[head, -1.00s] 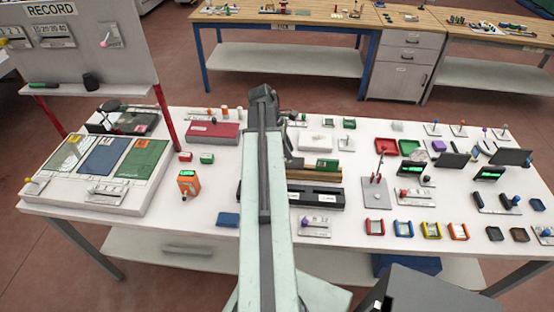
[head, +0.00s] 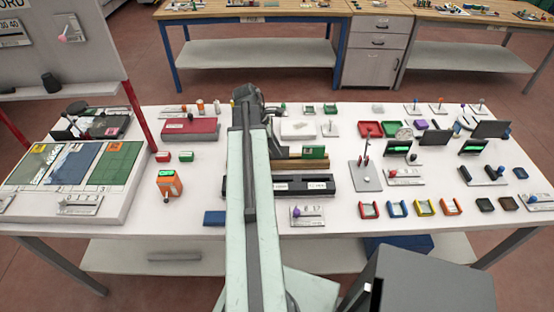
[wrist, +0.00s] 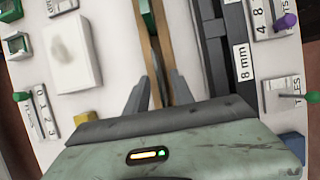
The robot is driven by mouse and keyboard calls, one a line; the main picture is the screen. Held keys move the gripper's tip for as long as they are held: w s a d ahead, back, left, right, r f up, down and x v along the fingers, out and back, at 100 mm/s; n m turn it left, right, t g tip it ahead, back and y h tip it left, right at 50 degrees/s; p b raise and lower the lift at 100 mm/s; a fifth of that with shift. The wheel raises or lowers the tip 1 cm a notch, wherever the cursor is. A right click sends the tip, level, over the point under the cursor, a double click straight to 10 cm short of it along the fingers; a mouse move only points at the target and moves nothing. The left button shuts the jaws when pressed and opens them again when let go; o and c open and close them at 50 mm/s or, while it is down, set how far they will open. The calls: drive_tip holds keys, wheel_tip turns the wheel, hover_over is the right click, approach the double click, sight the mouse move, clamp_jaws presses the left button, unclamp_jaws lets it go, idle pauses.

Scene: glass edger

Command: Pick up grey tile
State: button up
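I cannot pick out a grey tile for certain. A white pad (head: 298,130) lies on the table just right of my arm. In the wrist view the white pad (wrist: 88,72) lies left of my gripper, with a faint grey patch (wrist: 63,50) on it; I cannot tell whether the patch is a tile. In the head view my arm hides the fingers.
A green block (head: 313,152) stands on the wooden rail. A black channel (head: 290,186) lies in front of it. A red box (head: 190,129) is left of my arm, an orange device (head: 169,184) nearer. Coloured trays (head: 424,207) line the right front.

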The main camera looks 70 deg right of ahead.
drive_tip(key=shift+b+x, duration=0.4)
drive_tip(key=shift+x, duration=0.7)
drive_tip(key=shift+r, duration=0.15)
drive_tip(key=shift+c, duration=0.3)
clamp_jaws()
